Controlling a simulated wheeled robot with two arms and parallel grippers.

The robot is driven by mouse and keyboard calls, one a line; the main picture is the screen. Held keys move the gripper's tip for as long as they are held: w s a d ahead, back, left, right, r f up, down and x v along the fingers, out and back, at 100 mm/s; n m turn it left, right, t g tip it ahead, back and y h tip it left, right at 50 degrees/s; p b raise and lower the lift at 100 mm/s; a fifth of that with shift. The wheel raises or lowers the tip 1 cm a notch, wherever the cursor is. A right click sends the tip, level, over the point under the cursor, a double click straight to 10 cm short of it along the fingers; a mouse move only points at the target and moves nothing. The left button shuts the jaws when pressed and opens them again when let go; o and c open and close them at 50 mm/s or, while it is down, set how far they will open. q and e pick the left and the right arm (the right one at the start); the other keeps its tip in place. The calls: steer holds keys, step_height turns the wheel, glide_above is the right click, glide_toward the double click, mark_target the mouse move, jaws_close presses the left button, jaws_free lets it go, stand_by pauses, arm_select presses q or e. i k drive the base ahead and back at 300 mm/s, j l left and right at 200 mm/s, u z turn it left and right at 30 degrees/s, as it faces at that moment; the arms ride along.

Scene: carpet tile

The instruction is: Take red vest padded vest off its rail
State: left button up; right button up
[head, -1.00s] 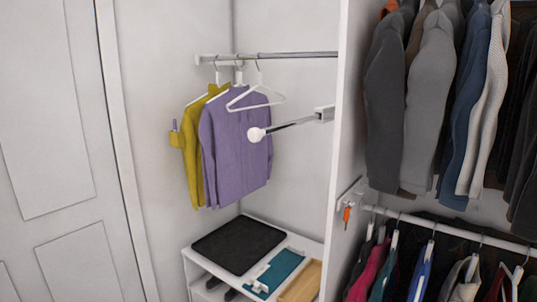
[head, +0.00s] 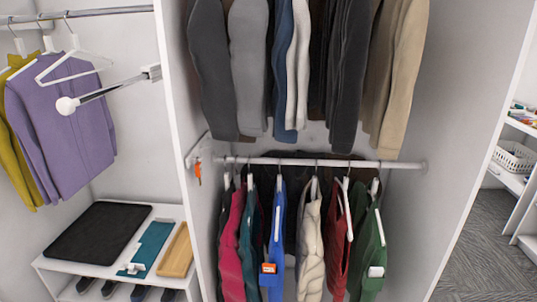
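A dark red garment (head: 334,245), the likely red vest, hangs on a white hanger from the lower white rail (head: 300,162) in the open wardrobe. It hangs between a cream padded vest (head: 310,242) on its left and a dark green garment (head: 369,255) on its right. Its lower end is cut off by the picture's bottom edge, and its padding is hard to make out. A crimson garment (head: 232,245) hangs at the left end of the same rail. Neither of my grippers is in view.
A blue garment (head: 278,230) with an orange tag shares the rail. Jackets (head: 250,70) hang close above it. The wardrobe's white left panel (head: 178,110) and right wall (head: 440,120) bound the bay. A round-ended rod (head: 110,88) juts out at left.

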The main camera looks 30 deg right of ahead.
mark_target(338, 237)
steer(key=z, duration=1.55)
